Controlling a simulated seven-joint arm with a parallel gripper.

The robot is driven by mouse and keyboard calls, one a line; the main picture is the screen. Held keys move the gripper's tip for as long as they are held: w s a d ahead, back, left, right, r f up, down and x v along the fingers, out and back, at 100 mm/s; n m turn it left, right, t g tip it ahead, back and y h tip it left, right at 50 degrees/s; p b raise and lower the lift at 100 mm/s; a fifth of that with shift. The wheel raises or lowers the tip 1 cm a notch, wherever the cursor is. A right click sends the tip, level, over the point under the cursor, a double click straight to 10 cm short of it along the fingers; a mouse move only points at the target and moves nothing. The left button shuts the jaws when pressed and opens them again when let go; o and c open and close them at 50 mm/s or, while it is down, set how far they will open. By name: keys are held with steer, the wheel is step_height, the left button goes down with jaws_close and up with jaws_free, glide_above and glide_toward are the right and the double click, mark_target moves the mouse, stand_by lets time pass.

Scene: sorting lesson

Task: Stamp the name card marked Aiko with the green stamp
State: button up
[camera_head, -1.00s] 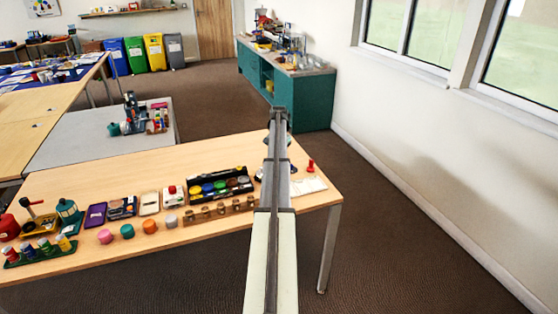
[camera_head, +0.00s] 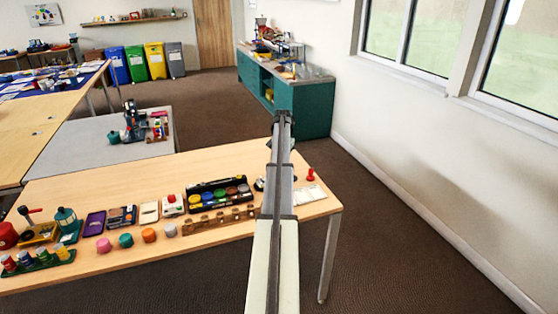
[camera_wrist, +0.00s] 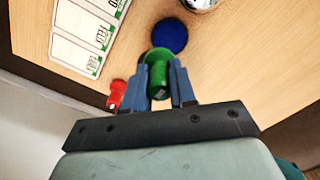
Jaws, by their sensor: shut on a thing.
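In the wrist view my gripper (camera_wrist: 158,84) is shut on a green stamp (camera_wrist: 158,68), with one blue-grey finger on each side of it. A white sheet of name cards with green marks (camera_wrist: 82,36) lies on the table left of the stamp. Its lettering is too small to read surely, so I cannot tell which card says Aiko. The sheet also shows in the head view (camera_head: 308,194) near the table's right end, right of my arm. My arm hides the gripper and stamp there.
A red stamp (camera_wrist: 117,94) stands beside the left finger. A dark blue disc (camera_wrist: 170,35) lies just beyond the green stamp. A row of paint pots (camera_head: 220,191), a wooden rack (camera_head: 218,219) and several coloured round pieces (camera_head: 125,240) fill the table further left.

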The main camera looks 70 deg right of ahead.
steer(key=shift+s+a+f, duration=0.55)
steer(key=shift+s+a, duration=0.55)
steer(key=shift+a, duration=0.45)
steer(key=shift+s+a+f, duration=0.55)
steer(key=shift+s+a, duration=0.6)
steer(key=shift+a, duration=0.45)
steer(key=shift+s+a+f, duration=0.55)
steer(key=shift+s+a, duration=0.55)
steer(key=shift+a, duration=0.45)
steer(key=shift+f, duration=0.2)
steer(key=shift+f, duration=1.35)
steer(key=shift+f, duration=0.5)
step_height(320, 180, up, 7)
